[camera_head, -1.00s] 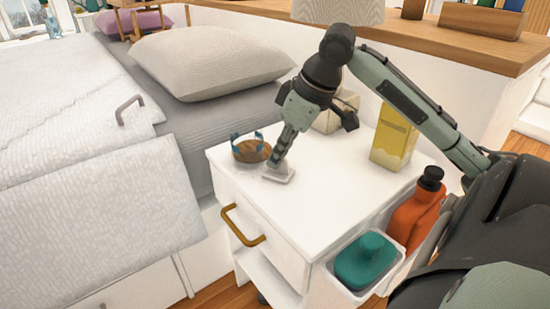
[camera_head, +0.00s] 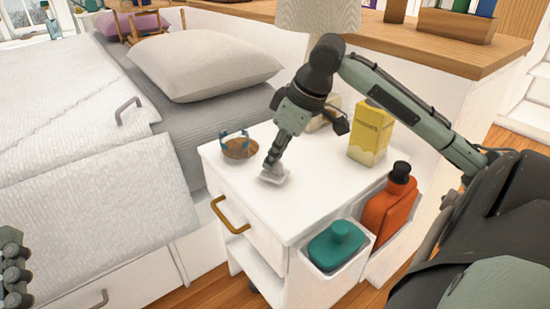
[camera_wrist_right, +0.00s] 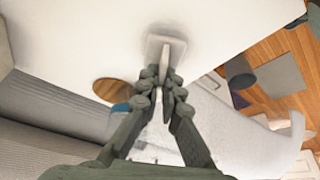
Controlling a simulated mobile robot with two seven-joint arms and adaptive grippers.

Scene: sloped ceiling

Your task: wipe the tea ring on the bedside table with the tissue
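The tissue (camera_head: 273,177) is a small white folded piece at the top of the white bedside table (camera_head: 310,210), near its front left part. My right gripper (camera_head: 270,165) points down and is shut on it. In the right wrist view the tissue (camera_wrist_right: 165,48) stands between the fingertips (camera_wrist_right: 163,82), with its flat part against or just above the tabletop. I cannot make out the tea ring; it may be hidden by the tissue or too faint. My left gripper (camera_head: 14,275) shows only partly at the lower left edge, away from the table.
A round brown dish-like thing with blue parts (camera_head: 240,150) stands left of the tissue. A yellow box (camera_head: 370,133) stands at the back right. The bed (camera_head: 90,160) is at left.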

